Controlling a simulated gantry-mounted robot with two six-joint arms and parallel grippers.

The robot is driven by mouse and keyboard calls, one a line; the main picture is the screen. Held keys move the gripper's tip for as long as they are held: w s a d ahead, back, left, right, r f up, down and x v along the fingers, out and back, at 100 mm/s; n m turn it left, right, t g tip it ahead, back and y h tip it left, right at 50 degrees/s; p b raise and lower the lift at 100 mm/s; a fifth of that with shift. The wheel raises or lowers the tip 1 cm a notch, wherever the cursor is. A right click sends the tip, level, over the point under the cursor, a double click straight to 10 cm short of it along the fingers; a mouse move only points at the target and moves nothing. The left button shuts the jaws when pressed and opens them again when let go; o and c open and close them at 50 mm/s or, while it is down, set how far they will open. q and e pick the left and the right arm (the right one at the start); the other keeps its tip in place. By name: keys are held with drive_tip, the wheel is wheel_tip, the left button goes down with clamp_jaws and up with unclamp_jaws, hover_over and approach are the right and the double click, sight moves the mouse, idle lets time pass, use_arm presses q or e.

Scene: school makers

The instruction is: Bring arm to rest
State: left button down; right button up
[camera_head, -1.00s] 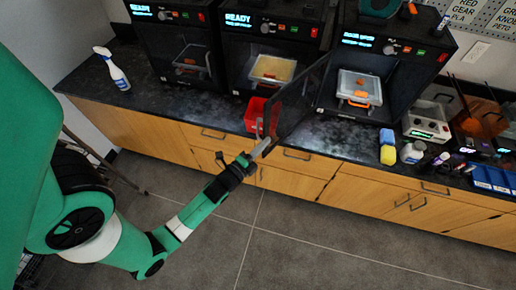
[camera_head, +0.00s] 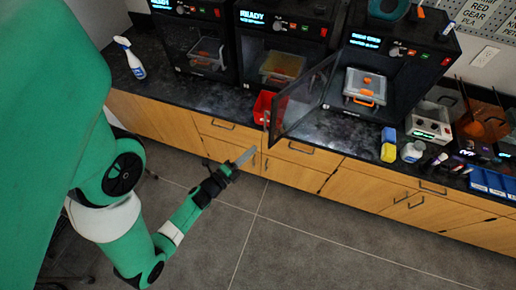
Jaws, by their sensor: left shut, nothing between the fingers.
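My left arm comes in from the left, green with a white band, and bends over the grey tiled floor. Its dark left gripper (camera_head: 244,158) is shut and empty. It hangs in front of the wooden drawer fronts, below and left of the red bin. My right gripper is not in view.
A black counter (camera_head: 240,104) carries several black printers; the right printer (camera_head: 392,50) has its door (camera_head: 303,98) swung open over the edge. A red bin (camera_head: 263,106) stands beside the door. A spray bottle (camera_head: 131,58) stands far left. The floor (camera_head: 330,245) is clear.

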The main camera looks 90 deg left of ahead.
use_arm(q)
drive_tip(key=shift+s+d+f, duration=0.15)
drive_tip(key=shift+s+d, duration=0.2)
drive_tip(key=shift+s, duration=0.25)
